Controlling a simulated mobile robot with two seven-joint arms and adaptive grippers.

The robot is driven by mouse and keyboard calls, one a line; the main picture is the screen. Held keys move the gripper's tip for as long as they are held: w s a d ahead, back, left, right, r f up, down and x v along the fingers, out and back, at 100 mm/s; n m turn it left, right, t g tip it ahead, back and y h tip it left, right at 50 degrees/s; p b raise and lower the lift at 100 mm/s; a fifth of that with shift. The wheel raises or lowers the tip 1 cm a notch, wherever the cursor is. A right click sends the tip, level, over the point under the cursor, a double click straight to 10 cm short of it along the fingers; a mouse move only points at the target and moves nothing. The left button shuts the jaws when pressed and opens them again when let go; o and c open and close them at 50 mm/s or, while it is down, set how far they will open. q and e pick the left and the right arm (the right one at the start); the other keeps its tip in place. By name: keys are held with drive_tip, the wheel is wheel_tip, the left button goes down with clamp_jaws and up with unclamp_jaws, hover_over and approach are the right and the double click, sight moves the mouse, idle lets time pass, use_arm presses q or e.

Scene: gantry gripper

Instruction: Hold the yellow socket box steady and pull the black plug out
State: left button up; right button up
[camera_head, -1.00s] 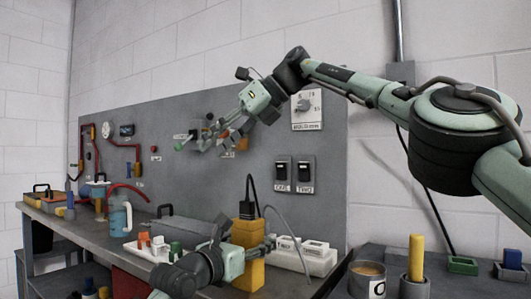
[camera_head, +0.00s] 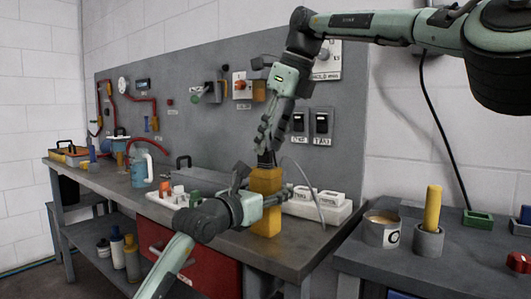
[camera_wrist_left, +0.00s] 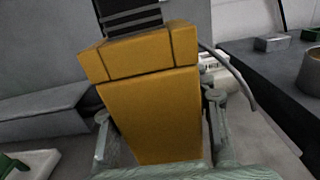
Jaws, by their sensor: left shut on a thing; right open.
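The yellow socket box (camera_head: 266,186) stands upright on the bench near its right end. The black plug (camera_head: 267,160) sits in its top; its ribbed body also shows at the top of the left wrist view (camera_wrist_left: 132,14). My left gripper (camera_head: 272,201) is shut on the box from the side, with a finger on each side of it in the left wrist view (camera_wrist_left: 160,130). My right gripper (camera_head: 266,147) is open and points down at the plug from above. Its fingers partly hide the plug and its cord, and I cannot tell if they touch it.
A white power strip (camera_head: 318,208) with a grey cable lies right of the box. A white tray (camera_head: 158,197) with small coloured parts is to the left, beyond it a blue jug (camera_head: 139,168). A mug (camera_head: 382,230) stands on the right-hand table. The wall panel (camera_head: 215,125) with switches rises behind.

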sight(265, 153)
drive_tip(key=shift+x, duration=1.7)
clamp_jaws()
drive_tip(key=shift+r, duration=1.55)
use_arm(q)
drive_tip(key=o, duration=1.5)
